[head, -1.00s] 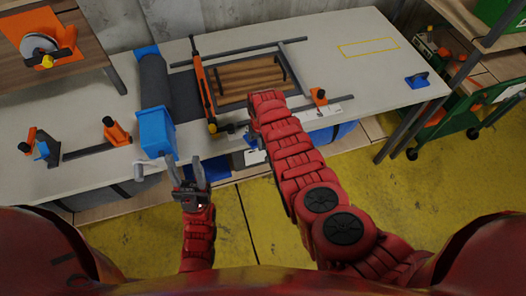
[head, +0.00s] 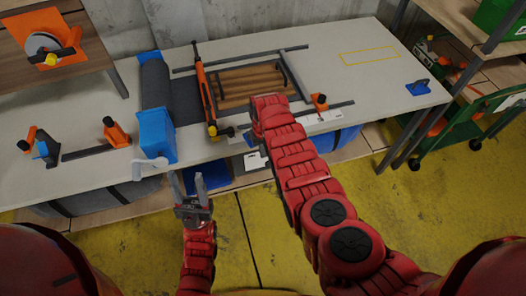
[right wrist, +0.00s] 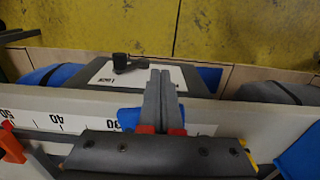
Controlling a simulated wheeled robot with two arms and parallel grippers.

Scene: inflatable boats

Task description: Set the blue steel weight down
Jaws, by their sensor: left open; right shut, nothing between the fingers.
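A blue piece with a dark handle (head: 418,87) rests on the right part of the table in the head view. It looks like the blue steel weight, apart from both grippers. My right gripper (right wrist: 166,98) is shut and empty over the table's front edge; in the head view my right arm hides it. Another small blue piece (right wrist: 130,118) shows beside its fingers in the right wrist view, partly covered; I cannot tell what it is. My left gripper (head: 188,186) is open and empty in front of the table edge, just below the blue crank box (head: 157,133).
The table (head: 380,98) carries a wooden-slat frame (head: 252,84), an orange bar tool (head: 205,88) and orange clamps (head: 320,101). A yellow outlined rectangle (head: 369,52) at the back right is empty, with clear tabletop around it. A green cart (head: 480,130) stands at right.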

